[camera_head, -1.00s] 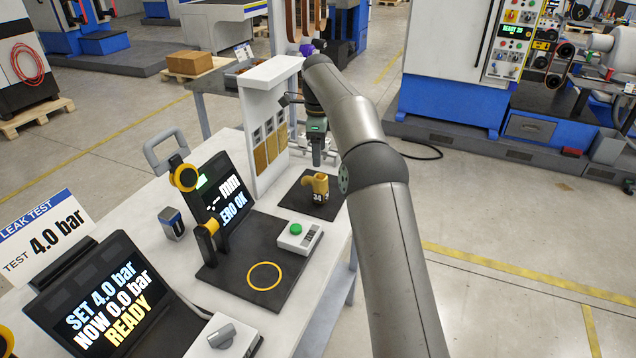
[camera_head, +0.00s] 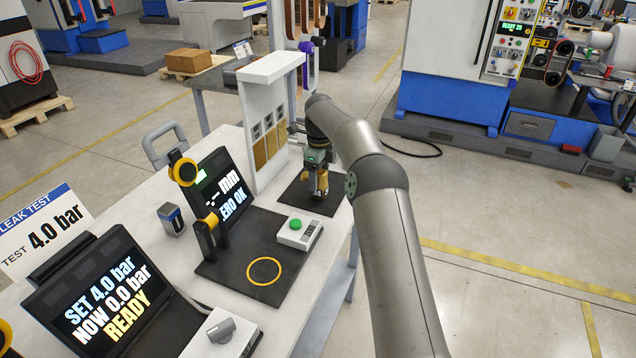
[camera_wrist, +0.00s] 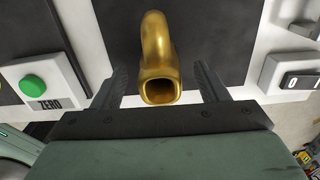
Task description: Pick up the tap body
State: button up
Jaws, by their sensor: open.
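The tap body (camera_wrist: 158,52) is a brass-coloured curved pipe with a squarish open end, seen from above in the wrist view. In the head view the tap body (camera_head: 321,194) shows only in part, largely hidden by my gripper (camera_head: 318,188). It stands on a dark mat (camera_head: 300,196) at the far end of the white table. In the wrist view my gripper (camera_wrist: 160,82) is open. One finger is on each side of the brass pipe, with a gap visible on both sides.
A box with a green button (camera_head: 297,230) stands on the table beside the dark mat. A black gauge base with a yellow ring (camera_head: 264,271) lies nearer. A white upright stand (camera_head: 271,75) rises to the left of my gripper. A pressure display (camera_head: 105,300) is at the near left.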

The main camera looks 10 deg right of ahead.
notch_tip(320, 180, down, 2)
jog(key=shift+f, duration=0.1)
jog(key=c, duration=1.5)
grip_shut()
jog(key=shift+r, duration=0.25)
jog(key=shift+r, duration=0.55)
jog(key=s+a+r+b, duration=0.2)
jog(key=s+r, duration=0.3)
jog(key=s, duration=0.1)
jog(key=s+a+r+b, duration=0.2)
jog(key=s+r, duration=0.4)
jog(key=s, duration=0.1)
jog(key=shift+s+a+r+b, duration=0.15)
jog(key=shift+a+r+b, duration=0.15)
jog(key=shift+b, duration=0.1)
